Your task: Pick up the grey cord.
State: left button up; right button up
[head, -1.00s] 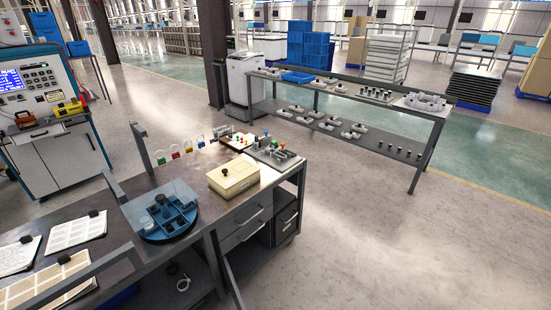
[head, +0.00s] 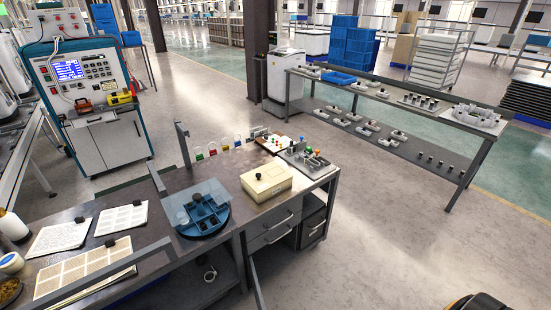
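I cannot pick out a grey cord with certainty. A small pale ring-shaped item (head: 210,274), possibly a coil, is on the lower shelf under the near workbench; it is too small to identify. Thin light cables (head: 47,55) hang on the front of the test cabinet at the left. Neither of my grippers shows in the head view.
The near workbench (head: 165,250) carries a blue round tray (head: 203,213), a cream box (head: 266,180), printed sheets (head: 124,219) and small padlocks (head: 212,149). The test cabinet (head: 91,92) stands behind it. A long two-level table (head: 440,157) is at right. Open floor (head: 390,240) lies between.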

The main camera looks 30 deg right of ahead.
aim_at(309, 161)
jog(key=i+l+u, duration=0.2)
jog(key=l, duration=0.4)
jog(key=i+l+u, duration=0.2)
jog(key=l, duration=0.4)
jog(key=l+u, duration=0.2)
jog(key=l, duration=0.4)
jog(key=l+u, duration=0.2)
jog(key=l, duration=0.45)
jog(key=i, duration=0.05)
